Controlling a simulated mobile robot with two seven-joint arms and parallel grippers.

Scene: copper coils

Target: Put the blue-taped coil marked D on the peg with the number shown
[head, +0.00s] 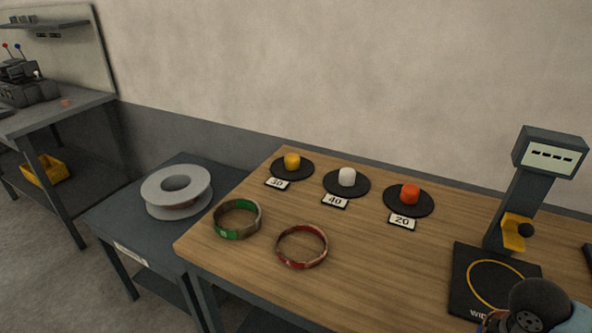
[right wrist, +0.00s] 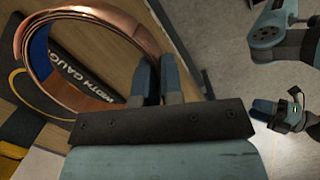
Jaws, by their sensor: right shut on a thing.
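My right gripper (right wrist: 153,75) is shut on the rim of a copper coil (right wrist: 82,14) with a blue tape patch (right wrist: 38,55); no letter can be read on it. In the head view, my right wrist at the bottom right hides most of this coil. Three short pegs stand on black discs at the table's back: a yellow peg (head: 292,160) by card 30, a white peg (head: 347,176) by card 40, and an orange-red peg (head: 410,193) by card 20. The gauge display (head: 552,156) shows only dashes. My left gripper (right wrist: 278,108) shows in the right wrist view; its jaws are unclear.
A green-taped coil (head: 237,232) and a red-taped coil (head: 301,262) lie on the wooden table's left part. The black width gauge plate (head: 462,305) has a yellow ring mark. A grey spool (head: 176,185) sits on the lower side table. The table's middle is clear.

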